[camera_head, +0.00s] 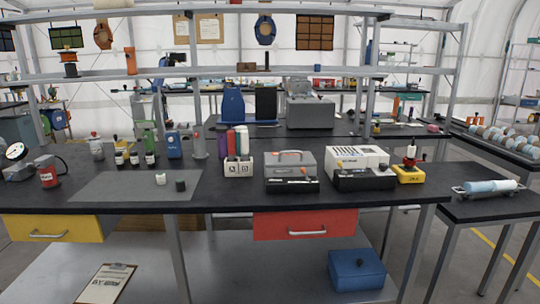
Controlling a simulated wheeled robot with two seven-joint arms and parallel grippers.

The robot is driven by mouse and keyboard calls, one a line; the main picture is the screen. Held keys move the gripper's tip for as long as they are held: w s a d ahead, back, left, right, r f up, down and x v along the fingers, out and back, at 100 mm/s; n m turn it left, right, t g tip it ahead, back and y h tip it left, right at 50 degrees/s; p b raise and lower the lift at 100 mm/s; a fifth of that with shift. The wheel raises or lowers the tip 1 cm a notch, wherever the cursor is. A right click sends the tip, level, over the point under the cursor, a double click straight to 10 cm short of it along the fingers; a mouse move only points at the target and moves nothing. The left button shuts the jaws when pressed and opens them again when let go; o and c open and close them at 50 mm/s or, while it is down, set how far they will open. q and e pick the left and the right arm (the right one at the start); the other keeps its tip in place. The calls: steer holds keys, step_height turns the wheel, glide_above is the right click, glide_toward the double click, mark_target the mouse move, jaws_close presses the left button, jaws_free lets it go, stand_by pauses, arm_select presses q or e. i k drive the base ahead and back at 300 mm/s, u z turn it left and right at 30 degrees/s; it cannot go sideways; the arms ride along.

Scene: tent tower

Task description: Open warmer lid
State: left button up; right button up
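Neither of my grippers nor arms is in view.
A red drawer (305,224) is below. A grey mat (125,186) with two small jars lies left.

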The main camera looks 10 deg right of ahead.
mark_target(295, 158)
steer(key=u, duration=0.85)
steer(key=i, duration=0.5)
steer(key=u, duration=0.05)
